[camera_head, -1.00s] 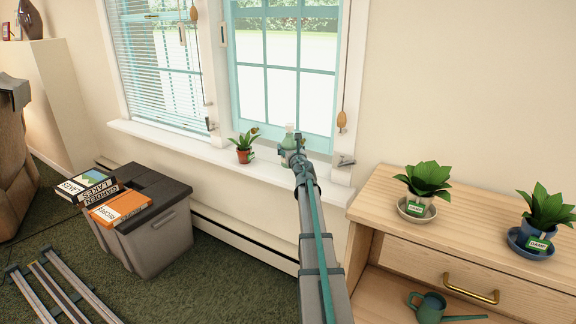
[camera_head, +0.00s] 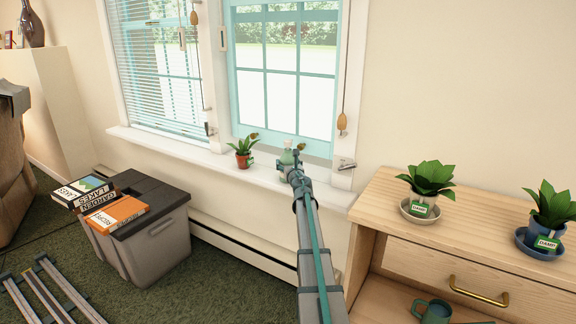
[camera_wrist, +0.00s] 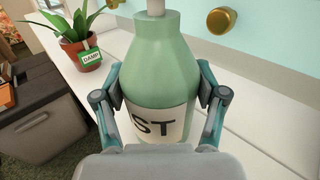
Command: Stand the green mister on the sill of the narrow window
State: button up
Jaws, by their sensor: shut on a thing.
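The green mister (camera_head: 287,157) has a pale cap and a white label reading "ST" in the wrist view (camera_wrist: 160,60). My gripper (camera_head: 295,172) is shut around its body, with a finger on each side in the wrist view (camera_wrist: 160,98). The mister looks upright over the white sill (camera_head: 232,170), in front of the right-hand window (camera_head: 285,75) with teal bars. Its base is hidden, so I cannot tell whether it touches the sill. Another window (camera_head: 160,70) with a blind is at left; I cannot tell which is the narrow one.
A potted plant (camera_head: 243,153) tagged "DAMP" stands on the sill left of the mister. A brass knob (camera_wrist: 221,20) is close behind it. A dresser (camera_head: 385,235) with two plants stands right. A grey bin (camera_head: 150,240) with books stands left. The sill's left part is clear.

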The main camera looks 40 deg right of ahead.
jog(key=shift+f, duration=0.15)
jog(key=o, duration=1.8)
jog(key=shift+c, duration=0.2)
jog(key=shift+r, duration=0.2)
jog(key=shift+s+a, duration=0.1)
jog(key=shift+s, duration=0.1)
jog(key=p+v, duration=0.1)
jog(key=v, duration=1)
jog(key=shift+s, duration=0.35)
jog(key=shift+a, duration=0.1)
